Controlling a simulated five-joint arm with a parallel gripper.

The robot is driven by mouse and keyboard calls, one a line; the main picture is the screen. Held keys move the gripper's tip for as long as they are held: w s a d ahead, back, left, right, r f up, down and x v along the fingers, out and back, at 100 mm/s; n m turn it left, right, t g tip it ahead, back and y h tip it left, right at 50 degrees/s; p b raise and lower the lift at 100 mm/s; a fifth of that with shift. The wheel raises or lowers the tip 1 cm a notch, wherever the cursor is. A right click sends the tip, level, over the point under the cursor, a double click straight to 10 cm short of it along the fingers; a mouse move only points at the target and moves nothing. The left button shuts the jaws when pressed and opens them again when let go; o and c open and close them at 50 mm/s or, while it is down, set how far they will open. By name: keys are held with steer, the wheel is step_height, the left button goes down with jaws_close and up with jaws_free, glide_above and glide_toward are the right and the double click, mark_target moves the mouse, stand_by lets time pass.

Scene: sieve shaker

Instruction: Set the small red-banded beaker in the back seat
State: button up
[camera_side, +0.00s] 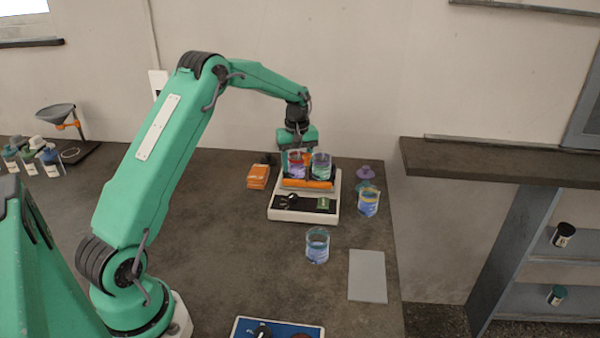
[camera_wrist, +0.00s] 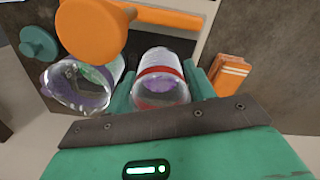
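The small red-banded beaker (camera_side: 297,164) is above the orange-topped part of the shaker (camera_side: 276,208) in the side view. In the wrist view the red-banded beaker (camera_wrist: 161,82) lies between my two teal fingers, which appear close against its sides. My gripper (camera_side: 294,150) reaches it from behind; its fingers are partly hidden in the side view, and they show in the wrist view (camera_wrist: 161,90). Another beaker (camera_side: 321,165) with a greenish band stands right beside it on the shaker; it is left of my fingers in the wrist view (camera_wrist: 78,88). I cannot tell whether the red-banded beaker's base touches a seat.
A clear beaker (camera_side: 317,246) and a grey plate (camera_side: 367,276) are in front.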

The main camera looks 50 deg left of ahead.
step_height(320, 180, up, 12)
steer(key=shift+r, duration=0.2)
stand_by(0.8)
stand_by(0.5)
steer(key=s+d+r+m+t, duration=0.3)
steer(key=s+d+r+m, duration=0.4)
steer(key=s+d+r, duration=0.5)
steer(key=s+d+f+m+t, duration=0.1)
steer(key=s+d+f+m, duration=0.2)
steer(key=s, duration=0.6)
steer(key=s+d+f+m+t, duration=0.1)
steer(key=s+d+f+m, duration=0.2)
steer(key=s+d, duration=0.3)
steer(key=s+f, duration=0.1)
steer(key=s, duration=0.2)
steer(key=shift+d+m+t, duration=0.3)
